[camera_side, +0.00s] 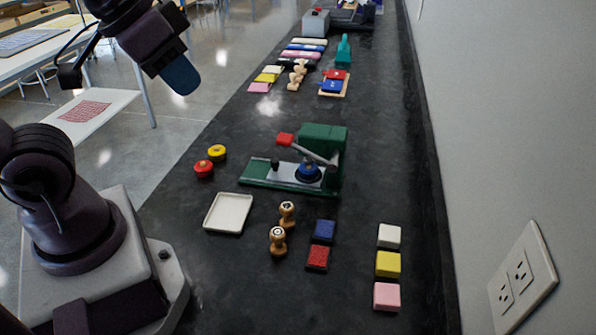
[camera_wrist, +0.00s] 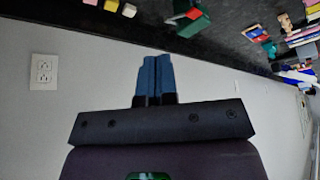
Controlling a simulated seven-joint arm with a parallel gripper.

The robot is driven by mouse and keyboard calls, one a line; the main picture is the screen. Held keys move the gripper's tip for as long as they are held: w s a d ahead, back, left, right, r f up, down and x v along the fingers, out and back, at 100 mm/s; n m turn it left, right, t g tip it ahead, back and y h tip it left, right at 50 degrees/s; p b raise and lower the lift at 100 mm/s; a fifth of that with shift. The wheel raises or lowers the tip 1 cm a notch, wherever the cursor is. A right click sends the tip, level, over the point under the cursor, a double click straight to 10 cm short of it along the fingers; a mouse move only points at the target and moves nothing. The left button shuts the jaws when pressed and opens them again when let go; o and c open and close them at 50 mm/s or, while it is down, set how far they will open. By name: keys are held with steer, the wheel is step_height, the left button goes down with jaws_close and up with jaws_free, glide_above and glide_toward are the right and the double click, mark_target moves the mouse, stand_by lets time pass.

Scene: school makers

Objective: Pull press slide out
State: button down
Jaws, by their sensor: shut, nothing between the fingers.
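The green press (camera_side: 321,142) stands on the black bench in the middle of the side view, with a red-ended lever (camera_side: 285,139) slanting over it. Its grey slide (camera_side: 287,168) lies along the green base and has a small black knob (camera_side: 275,163) near the left end. A round blue part (camera_side: 308,170) sits at the slide's right end under the press head. My gripper (camera_side: 182,80) is high at the upper left, well apart from the press. Its blue fingers (camera_wrist: 156,70) are together and empty. The press (camera_wrist: 194,22) shows small at the top of the wrist view; its slide is not clear there.
Red (camera_side: 203,169) and yellow (camera_side: 217,153) round pieces lie left of the press. A white tray (camera_side: 229,213), wooden stamps (camera_side: 278,240) and ink pads (camera_side: 323,231) lie in front. Coloured blocks (camera_side: 388,264) stand near the wall. Bench between press and far items is clear.

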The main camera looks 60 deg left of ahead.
steer(key=c, duration=1.8)
jaws_free()
steer(key=shift+c, duration=0.2)
steer(key=o, duration=0.4)
steer(key=shift+a, duration=0.1)
steer(key=shift+c, duration=0.2)
steer(key=o, duration=0.5)
steer(key=shift+w+a+f+n+g, duration=0.15)
steer(key=shift+w+a+f+g, duration=0.15)
steer(key=shift+f, duration=0.25)
steer(key=shift+w+a+f+n+g, duration=0.2)
steer(key=shift+f+g, duration=0.1)
steer(key=shift+f, duration=0.2)
steer(key=n+g, duration=0.3)
steer(key=g, duration=0.1)
glide_above(275, 161)
step_height(275, 161, down, 17)
step_height(275, 161, down, 13)
steer(key=shift+a, duration=0.1)
